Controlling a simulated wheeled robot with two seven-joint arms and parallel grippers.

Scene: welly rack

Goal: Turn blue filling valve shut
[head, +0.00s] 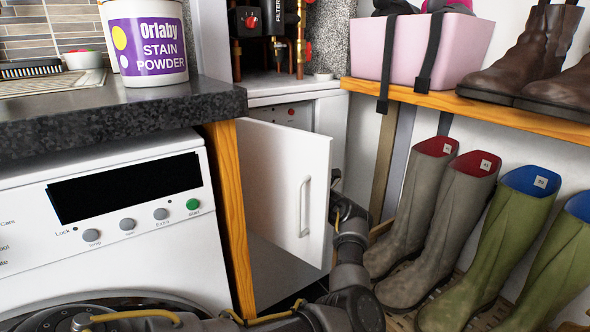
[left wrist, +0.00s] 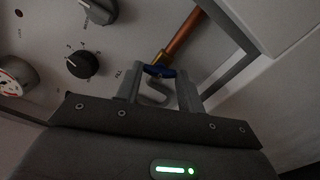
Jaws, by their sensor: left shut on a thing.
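The blue filling valve handle (left wrist: 160,71) shows in the left wrist view, at the lower end of a copper pipe with a brass fitting (left wrist: 161,57). My left gripper (left wrist: 158,88) has its two fingers on either side of the blue handle and is shut on it. A grey curved piece (left wrist: 155,92) shows between the fingers below the handle. In the head view my left arm reaches up behind the open white cabinet door, and the gripper and the valve are hidden there. My right gripper is in neither view.
The white cabinet door (head: 285,185) stands open beside my arm. Wellies (head: 425,215) stand close on the right; the washing machine (head: 115,225) is on the left.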

